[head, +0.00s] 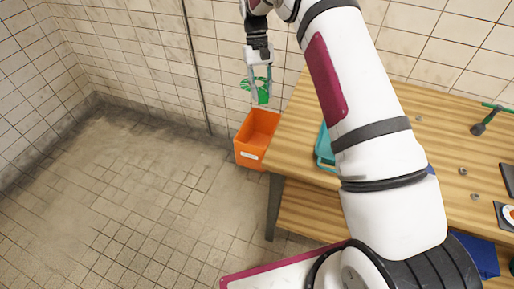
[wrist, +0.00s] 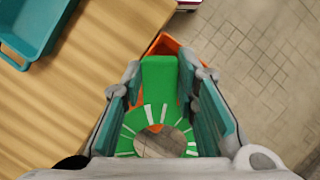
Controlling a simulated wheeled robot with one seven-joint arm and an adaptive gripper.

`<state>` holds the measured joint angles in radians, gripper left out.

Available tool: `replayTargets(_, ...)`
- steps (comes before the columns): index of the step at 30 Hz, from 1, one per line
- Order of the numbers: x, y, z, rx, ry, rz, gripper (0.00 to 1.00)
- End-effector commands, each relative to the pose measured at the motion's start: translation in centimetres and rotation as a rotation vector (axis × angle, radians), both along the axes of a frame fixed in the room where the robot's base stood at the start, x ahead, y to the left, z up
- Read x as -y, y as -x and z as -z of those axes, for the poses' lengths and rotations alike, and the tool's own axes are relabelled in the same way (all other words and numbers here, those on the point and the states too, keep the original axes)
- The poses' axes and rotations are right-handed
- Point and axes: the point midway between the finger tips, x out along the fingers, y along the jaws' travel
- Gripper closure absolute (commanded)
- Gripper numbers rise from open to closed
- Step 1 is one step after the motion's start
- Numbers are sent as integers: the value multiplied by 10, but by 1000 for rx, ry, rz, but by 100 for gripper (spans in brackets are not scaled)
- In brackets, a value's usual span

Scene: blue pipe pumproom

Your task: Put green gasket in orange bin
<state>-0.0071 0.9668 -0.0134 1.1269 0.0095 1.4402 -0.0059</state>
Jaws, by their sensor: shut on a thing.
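The green gasket (wrist: 158,80) is a flat ring with a tab and pale marks, seen in the wrist view between the two fingers. My gripper (head: 261,92) is shut on it in the air, and the gasket also shows in the head view (head: 254,86). The orange bin (head: 252,143) stands on the floor against the left end of the wooden table. In the head view the gasket hangs above the bin. In the wrist view the bin (wrist: 163,42) shows behind the gasket, which hides most of it.
The wooden table (head: 290,137) is right of the bin, with a teal tray (head: 323,148) partly hidden by my arm. Nuts, a green-handled tool (head: 480,128) and dark plates lie on the table. Tiled walls stand behind. The floor at left is clear.

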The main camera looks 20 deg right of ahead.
Motion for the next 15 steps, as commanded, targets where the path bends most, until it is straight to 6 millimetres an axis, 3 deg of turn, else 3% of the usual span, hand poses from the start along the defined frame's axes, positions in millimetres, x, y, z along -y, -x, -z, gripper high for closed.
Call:
replayTargets(3,0,-7,17,0,0,0,100)
replayTargets(10,0,-3,55,1,1,-11,100)
replayTargets(15,3,-2,84,17,1,-206,100)
